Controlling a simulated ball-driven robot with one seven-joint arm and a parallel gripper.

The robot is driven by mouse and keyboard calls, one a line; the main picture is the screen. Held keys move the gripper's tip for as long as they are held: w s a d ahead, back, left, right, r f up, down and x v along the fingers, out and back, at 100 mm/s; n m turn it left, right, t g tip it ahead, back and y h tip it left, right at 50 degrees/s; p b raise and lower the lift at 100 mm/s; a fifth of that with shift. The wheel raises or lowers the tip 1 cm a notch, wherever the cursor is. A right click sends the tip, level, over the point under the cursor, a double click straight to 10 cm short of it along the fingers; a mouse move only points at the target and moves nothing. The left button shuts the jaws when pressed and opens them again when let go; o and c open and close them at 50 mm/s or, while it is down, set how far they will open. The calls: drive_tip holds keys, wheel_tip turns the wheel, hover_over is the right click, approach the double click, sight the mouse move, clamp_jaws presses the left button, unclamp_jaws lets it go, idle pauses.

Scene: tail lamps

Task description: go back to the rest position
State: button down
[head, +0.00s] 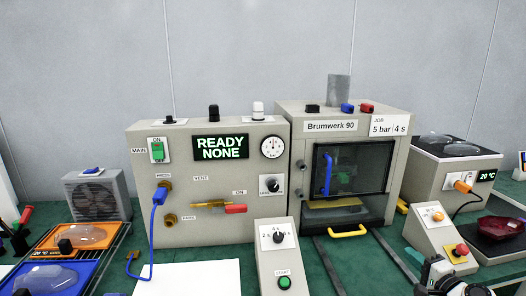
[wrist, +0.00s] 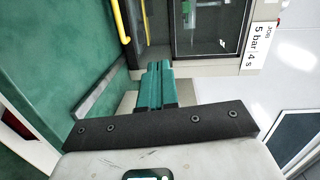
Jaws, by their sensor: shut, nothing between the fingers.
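My gripper (wrist: 154,84) shows in the wrist view with its two green fingers together and nothing between them. It points toward the front of the Brumwerk 90 machine (head: 400,160), whose job card (wrist: 262,45) reads 5 bar, 4 s. In the wrist view the machine's yellow handle (wrist: 121,22) lies beyond the fingers to the left, apart from them. In the head view a dark and white part of my arm shows at the lower right edge; the fingertips cannot be made out there.
A control panel (head: 200,180) reading READY NONE stands left of the machine, with a blue hose (head: 153,235) at its front. A start box (head: 272,240) stands in front. Trays with clear lenses (head: 75,237) lie at left. A hot plate unit (head: 425,180) and red lens (head: 502,227) are at right.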

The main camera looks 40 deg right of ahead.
drive_tip(key=w+a+f+n+g+y+b, duration=0.2)
drive_tip(key=w+a+f+n+g+y, duration=0.15)
drive_tip(key=a+f+n, duration=0.6)
drive_tip(key=w+a+f+n+g+y+b, duration=0.2)
drive_tip(key=a+f+y, duration=0.35)
drive_tip(key=a, duration=0.95)
drive_tip(key=s+a+f+n+g+b, duration=0.1)
drive_tip(key=s+a+f+n+g, duration=0.1)
drive_tip(key=s+a, duration=0.3)
drive_tip(key=s+a+f+n+g+h+b, duration=0.1)
drive_tip(key=s+a+f+n+g, duration=0.1)
drive_tip(key=s+a+n, duration=0.3)
drive_tip(key=s+a+f+n+g+b, duration=0.1)
drive_tip(key=s+a+f+n+g, duration=0.2)
drive_tip(key=a, duration=0.5)
drive_tip(key=s+g, duration=0.1)
drive_tip(key=s, duration=0.1)
drive_tip(key=shift+s+n+g, duration=0.35)
drive_tip(key=shift+s, duration=0.05)
drive_tip(key=shift+a, duration=0.1)
